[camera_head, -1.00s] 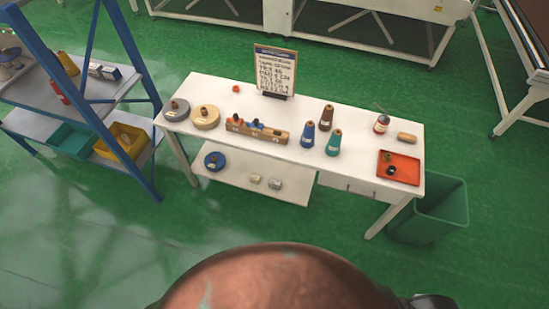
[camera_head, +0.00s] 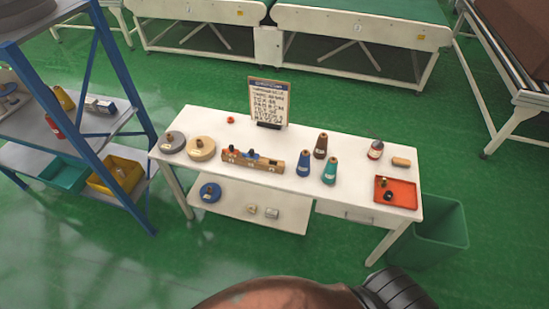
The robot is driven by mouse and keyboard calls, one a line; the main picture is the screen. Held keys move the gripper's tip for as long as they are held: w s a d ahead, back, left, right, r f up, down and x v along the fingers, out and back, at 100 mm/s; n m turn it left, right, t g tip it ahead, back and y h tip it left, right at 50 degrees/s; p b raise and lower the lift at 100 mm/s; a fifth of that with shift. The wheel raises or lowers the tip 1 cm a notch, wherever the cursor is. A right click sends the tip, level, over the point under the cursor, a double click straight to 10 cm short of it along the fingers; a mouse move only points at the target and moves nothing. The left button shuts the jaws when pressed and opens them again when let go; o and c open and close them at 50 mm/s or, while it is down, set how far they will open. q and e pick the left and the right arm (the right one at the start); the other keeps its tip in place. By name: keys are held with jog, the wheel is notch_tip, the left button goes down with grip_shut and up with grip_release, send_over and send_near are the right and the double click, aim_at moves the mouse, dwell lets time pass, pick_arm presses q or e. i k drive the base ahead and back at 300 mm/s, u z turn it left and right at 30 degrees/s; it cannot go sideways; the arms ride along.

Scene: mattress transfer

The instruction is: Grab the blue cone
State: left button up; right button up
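The blue cone (camera_head: 304,164) stands upright on the white table (camera_head: 345,185), right of the middle. A brown cone (camera_head: 320,146) stands just behind it to the right, and a teal cone (camera_head: 330,171) stands close on its right. Neither of my grippers shows in the head view, and nothing touches the blue cone.
A wooden holder (camera_head: 240,160) with small items is left of the blue cone; a sign board (camera_head: 268,101) stands behind. A red tray (camera_head: 405,193) is at the table's right end. A green bin (camera_head: 440,232) stands beside the table, and a blue-framed shelf (camera_head: 122,95) is at left.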

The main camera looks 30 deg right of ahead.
aim_at(303, 167)
jog(key=u, duration=0.3)
jog(key=i, duration=0.7)
jog(key=z, duration=0.65)
jog(key=i, duration=0.6)
jog(key=z, duration=0.75)
